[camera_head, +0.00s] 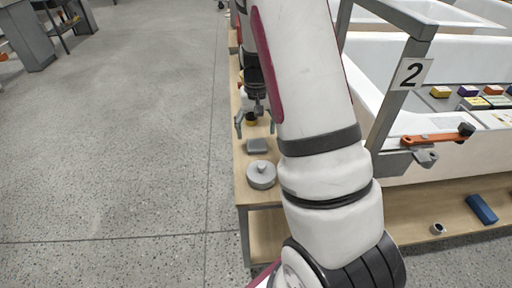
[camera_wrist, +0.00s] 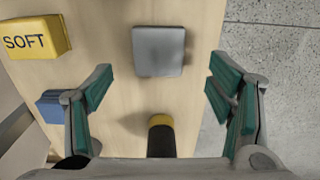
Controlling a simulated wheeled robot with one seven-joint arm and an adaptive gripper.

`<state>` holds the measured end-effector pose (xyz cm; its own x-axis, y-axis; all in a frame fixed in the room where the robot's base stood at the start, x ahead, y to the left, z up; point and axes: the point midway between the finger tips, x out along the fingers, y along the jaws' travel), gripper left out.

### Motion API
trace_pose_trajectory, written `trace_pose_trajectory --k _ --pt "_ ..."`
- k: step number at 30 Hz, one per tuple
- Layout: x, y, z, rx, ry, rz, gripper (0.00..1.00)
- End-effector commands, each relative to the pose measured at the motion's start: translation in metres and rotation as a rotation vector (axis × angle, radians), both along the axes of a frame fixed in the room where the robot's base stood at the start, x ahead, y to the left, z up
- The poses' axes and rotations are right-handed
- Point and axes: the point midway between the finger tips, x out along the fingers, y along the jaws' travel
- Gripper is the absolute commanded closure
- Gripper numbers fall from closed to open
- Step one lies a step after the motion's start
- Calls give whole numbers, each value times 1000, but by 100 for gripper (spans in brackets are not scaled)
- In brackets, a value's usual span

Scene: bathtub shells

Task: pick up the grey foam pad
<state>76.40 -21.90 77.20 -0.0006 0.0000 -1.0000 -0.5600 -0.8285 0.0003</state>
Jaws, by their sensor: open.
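The grey foam pad is a small flat square on the wooden shelf. It lies near the middle top of the wrist view (camera_wrist: 158,52) and also shows in the head view (camera_head: 257,145), between my gripper and a round grey lidded piece. My gripper (camera_head: 255,122) is open and empty above the shelf, on the far side of the pad in the head view. In the wrist view its green-padded fingers (camera_wrist: 160,75) stand wide apart, left and right, with the pad ahead between their lines. The pad is in full view there, and nothing touches it.
A dark cylinder with a yellow top (camera_wrist: 160,136) stands between my fingers' bases in the wrist view. A yellow block marked SOFT (camera_wrist: 35,38) and a blue block (camera_wrist: 54,105) lie left. The round grey piece (camera_head: 261,176) is near the pad. Open floor lies beyond the shelf edge.

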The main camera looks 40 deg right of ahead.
Motion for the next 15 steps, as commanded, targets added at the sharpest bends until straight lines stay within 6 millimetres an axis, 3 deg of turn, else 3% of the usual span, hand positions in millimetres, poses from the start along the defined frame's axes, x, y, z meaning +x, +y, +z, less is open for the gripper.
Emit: trace_pose_trajectory --k 5,15 --pt "-1 0 -11 1 1 0 25" --pt "-1 -1 -53 0 0 0 25"
